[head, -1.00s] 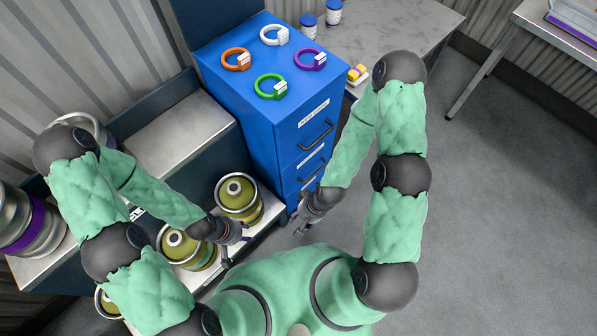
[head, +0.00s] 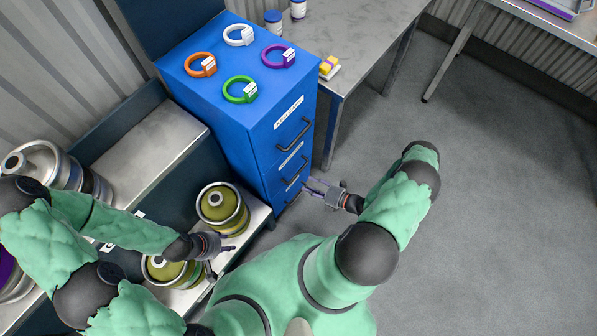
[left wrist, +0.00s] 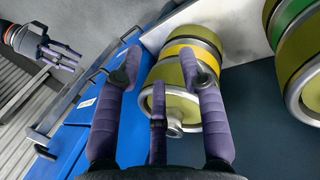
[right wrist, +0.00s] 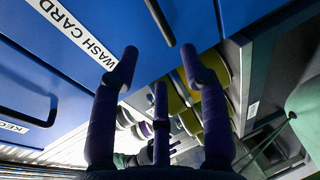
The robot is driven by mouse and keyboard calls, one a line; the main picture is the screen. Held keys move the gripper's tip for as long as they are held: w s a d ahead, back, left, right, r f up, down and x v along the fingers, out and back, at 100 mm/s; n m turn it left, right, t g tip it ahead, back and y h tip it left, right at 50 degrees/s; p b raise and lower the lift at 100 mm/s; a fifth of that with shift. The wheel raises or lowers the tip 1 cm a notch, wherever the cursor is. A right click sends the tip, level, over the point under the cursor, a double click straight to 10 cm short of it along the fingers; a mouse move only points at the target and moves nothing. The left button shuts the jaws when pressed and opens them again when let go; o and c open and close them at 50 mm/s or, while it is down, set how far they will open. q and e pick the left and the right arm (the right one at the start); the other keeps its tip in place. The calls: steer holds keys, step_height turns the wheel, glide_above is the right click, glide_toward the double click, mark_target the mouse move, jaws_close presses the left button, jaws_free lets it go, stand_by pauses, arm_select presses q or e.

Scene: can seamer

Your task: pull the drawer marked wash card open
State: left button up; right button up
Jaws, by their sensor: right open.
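The blue drawer cabinet (head: 225,118) stands left of centre in the head view, and its drawers look shut. The drawer marked WASH CARD (right wrist: 103,12) fills the upper part of the right wrist view, with its label and a dark bar handle (right wrist: 160,22) close by. My right gripper (head: 308,189) is open and empty in front of the cabinet's lower drawer fronts; I see no contact with a handle. My left gripper (head: 222,257) is open and empty beside the olive kegs. In the left wrist view a yellow-banded keg (left wrist: 185,50) shows beyond its fingers.
Another drawer handle (right wrist: 25,110) sits beside a label starting KEG. Coloured rings (head: 240,89) lie on the cabinet top. A grey table (head: 365,40) stands behind right. Kegs (head: 222,207) crowd the low bench at left. The floor at right is clear.

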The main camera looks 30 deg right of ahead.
mark_target(299, 171)
steer(key=w+f+b, duration=0.1)
steer(key=w, duration=0.2)
steer(key=w+m+t+h, duration=0.1)
steer(key=w, duration=0.2)
steer(key=w+f+m+h+b, duration=0.1)
steer(key=w, duration=0.2)
steer(key=shift+w+a+f+b, duration=0.3)
steer(key=shift+w+f, duration=0.05)
jaws_close()
